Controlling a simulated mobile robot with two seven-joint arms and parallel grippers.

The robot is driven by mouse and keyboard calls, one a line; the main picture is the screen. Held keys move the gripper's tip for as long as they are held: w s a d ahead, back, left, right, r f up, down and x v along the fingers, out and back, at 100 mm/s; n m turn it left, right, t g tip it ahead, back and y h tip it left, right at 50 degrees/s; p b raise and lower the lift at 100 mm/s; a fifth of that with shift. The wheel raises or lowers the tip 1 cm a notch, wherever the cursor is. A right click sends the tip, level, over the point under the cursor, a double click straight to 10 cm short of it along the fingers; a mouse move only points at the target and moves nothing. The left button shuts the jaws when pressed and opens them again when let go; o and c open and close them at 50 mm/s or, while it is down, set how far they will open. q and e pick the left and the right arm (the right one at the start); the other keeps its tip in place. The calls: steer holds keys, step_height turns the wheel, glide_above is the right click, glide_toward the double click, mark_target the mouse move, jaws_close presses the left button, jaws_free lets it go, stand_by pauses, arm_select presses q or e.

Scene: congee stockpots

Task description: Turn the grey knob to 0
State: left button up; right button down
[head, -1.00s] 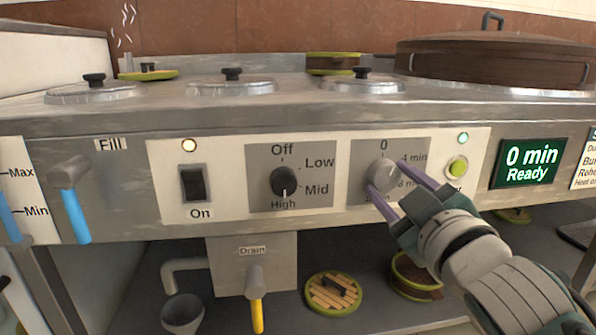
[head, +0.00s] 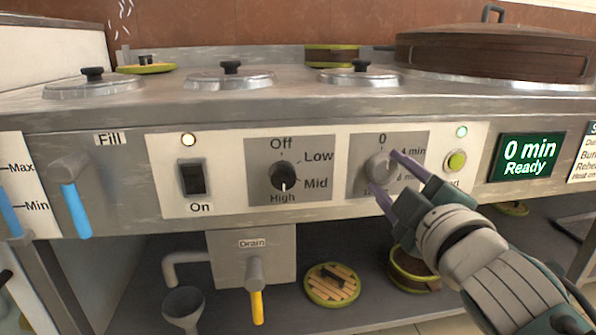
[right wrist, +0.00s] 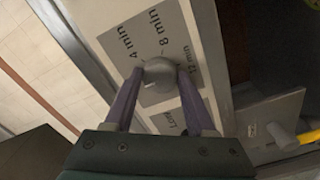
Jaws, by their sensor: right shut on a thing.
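The grey knob (head: 380,167) is the timer dial on the front panel, with "0" printed above it and minute marks on its right. My right gripper (head: 384,172) is shut on the knob, one purple finger at its upper right and one at its lower left. In the right wrist view the knob (right wrist: 160,73) sits between the two fingertips (right wrist: 158,76), with "4 min", "8 min" and "12 min" around it. Where its pointer aims cannot be made out. My left gripper is not in view.
Left of it are the black heat knob (head: 283,176) pointing to High and the black rocker switch (head: 193,179). A green button (head: 456,160) lies close right of my fingers. The display (head: 527,160) reads "0 min Ready". Lidded pots (head: 230,76) stand on top.

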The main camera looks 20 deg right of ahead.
steer(key=shift+c, duration=1.8)
jaws_free()
steer(key=shift+o, duration=0.6)
steer(key=r+p, duration=0.2)
steer(key=r, duration=0.1)
steer(key=r+p, duration=0.2)
steer(key=r, duration=0.1)
steer(key=r+p, duration=0.2)
steer(key=r, duration=0.1)
steer(key=shift+a+p, duration=0.25)
steer(key=shift+p, duration=0.15)
step_height(320, 180, up, 11)
steer(key=p, duration=0.7)
steer(key=shift+d, duration=0.3)
